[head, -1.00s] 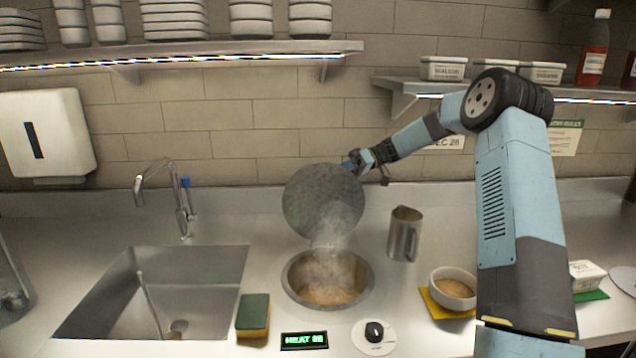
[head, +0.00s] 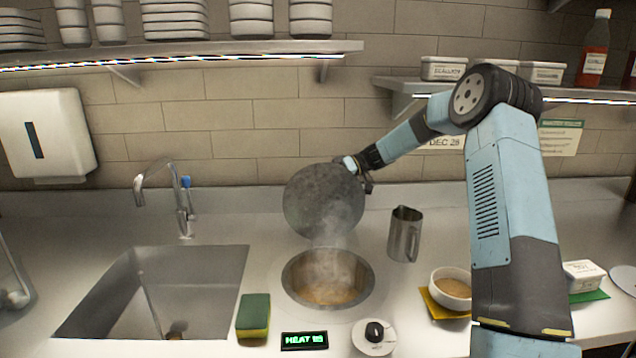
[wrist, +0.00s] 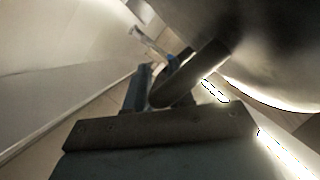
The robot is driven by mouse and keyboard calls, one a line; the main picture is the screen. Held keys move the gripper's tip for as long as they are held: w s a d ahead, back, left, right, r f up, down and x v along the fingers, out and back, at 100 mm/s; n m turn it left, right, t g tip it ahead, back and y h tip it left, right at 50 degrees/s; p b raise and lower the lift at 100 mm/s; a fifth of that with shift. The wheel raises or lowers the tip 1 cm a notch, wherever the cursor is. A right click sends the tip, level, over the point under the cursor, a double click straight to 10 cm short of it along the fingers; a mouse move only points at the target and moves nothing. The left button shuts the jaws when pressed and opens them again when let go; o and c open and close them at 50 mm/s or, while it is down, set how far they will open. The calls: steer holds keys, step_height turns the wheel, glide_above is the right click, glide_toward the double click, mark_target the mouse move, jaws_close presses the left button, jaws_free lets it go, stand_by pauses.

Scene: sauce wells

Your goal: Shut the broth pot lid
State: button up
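The broth pot is a round well (head: 290,290) sunk in the steel counter, with brown broth (head: 328,294) inside and steam rising. Its round grey lid (head: 322,203) stands raised on edge behind the well, so the pot is open. My gripper (head: 362,168) is at the lid's upper right edge, partly behind it. In the wrist view the lid's curved metal (wrist: 275,45) fills the upper right. A dark bar (wrist: 190,76) crosses close to my gripper (wrist: 152,80). I cannot tell whether the fingers are closed on it.
A steel jug (head: 404,235) stands right of the lid. A bowl (head: 452,290), a heat display (head: 304,341) and a knob (head: 374,333) are near the front. A sponge (head: 253,315) and sink (head: 215,280) lie left. A shelf (head: 400,88) is above my forearm.

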jaws_close()
steer(key=shift+a, duration=0.2)
steer(key=shift+d, duration=0.1)
steer(key=shift+s+r, duration=0.1)
steer(key=shift+s, duration=0.1)
